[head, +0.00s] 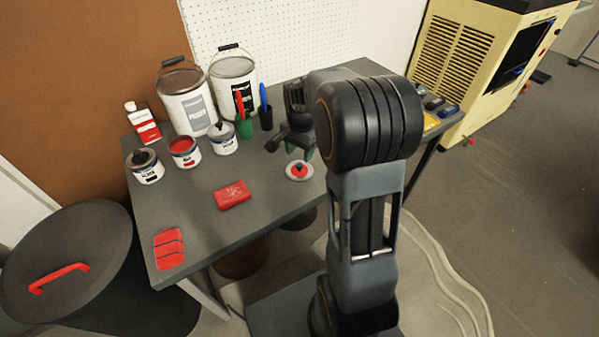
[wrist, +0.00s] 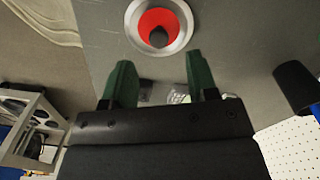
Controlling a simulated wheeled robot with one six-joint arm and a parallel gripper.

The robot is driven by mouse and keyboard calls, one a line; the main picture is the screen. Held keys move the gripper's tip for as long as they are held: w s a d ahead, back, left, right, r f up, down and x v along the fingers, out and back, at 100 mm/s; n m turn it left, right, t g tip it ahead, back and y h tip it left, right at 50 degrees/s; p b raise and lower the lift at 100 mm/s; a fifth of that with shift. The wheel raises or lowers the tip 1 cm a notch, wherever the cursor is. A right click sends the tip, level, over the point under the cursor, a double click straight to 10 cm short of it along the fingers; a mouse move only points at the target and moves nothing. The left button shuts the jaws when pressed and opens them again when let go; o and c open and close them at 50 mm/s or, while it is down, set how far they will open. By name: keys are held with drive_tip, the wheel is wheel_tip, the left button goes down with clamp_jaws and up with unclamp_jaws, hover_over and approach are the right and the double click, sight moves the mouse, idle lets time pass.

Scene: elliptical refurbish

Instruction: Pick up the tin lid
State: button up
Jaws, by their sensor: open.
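The tin lid (head: 299,171) is a pale metal disc with a red centre and a dark knob. It lies flat on the grey table near its front edge, and it also shows at the top of the wrist view (wrist: 134,27). My gripper (wrist: 160,66) is open and empty, with green fingers apart. The lid lies just beyond the fingertips in the wrist view, and no finger touches it. In the head view my gripper is just behind the lid, partly hidden by my arm. A small tin (head: 184,153) with a red top stands on the table to the left.
Two more small tins, a black-topped one (head: 145,168) and a grey-topped one (head: 222,140), stand nearby. Large paint cans (head: 187,104), a red-and-white bottle (head: 143,125) and pen cups stand behind. A red block (head: 232,195) and a red striped item (head: 169,249) lie toward the front left.

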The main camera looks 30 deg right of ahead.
sight(299, 164)
drive_tip(key=shift+s+a+f+b, duration=0.1)
drive_tip(key=shift+f+b, duration=0.5)
drive_tip(key=shift+f, duration=2.3)
drive_tip(key=shift+c, duration=0.2)
drive_tip(key=c, duration=0.9)
